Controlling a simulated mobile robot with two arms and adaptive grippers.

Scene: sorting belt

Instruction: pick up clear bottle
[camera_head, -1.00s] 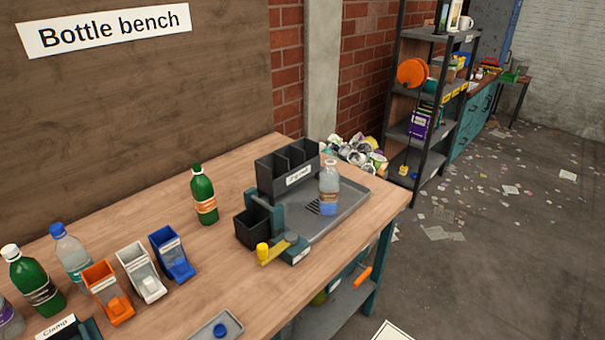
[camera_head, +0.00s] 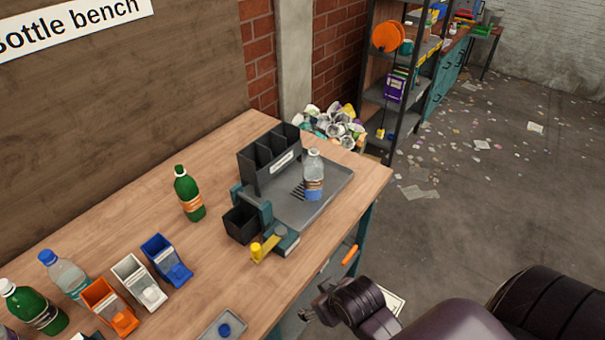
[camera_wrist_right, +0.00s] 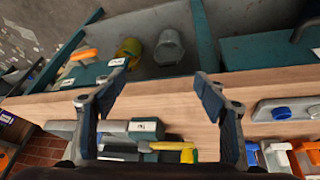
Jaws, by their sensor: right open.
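Another clear bottle (camera_head: 68,277), with a blue cap, stands at the left behind the small bins. My right gripper (camera_head: 307,312) is low in front of the bench's front edge, well apart from both bottles. In the right wrist view my right gripper (camera_wrist_right: 160,73) has its fingers spread, with nothing between them. My left gripper is not in view.
Green bottles (camera_head: 189,195) stand on the bench. A dark divided holder (camera_head: 268,160) and a device with a yellow handle (camera_head: 262,250) adjoin the grey tray. Orange, white and blue bins (camera_head: 166,262) stand at left.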

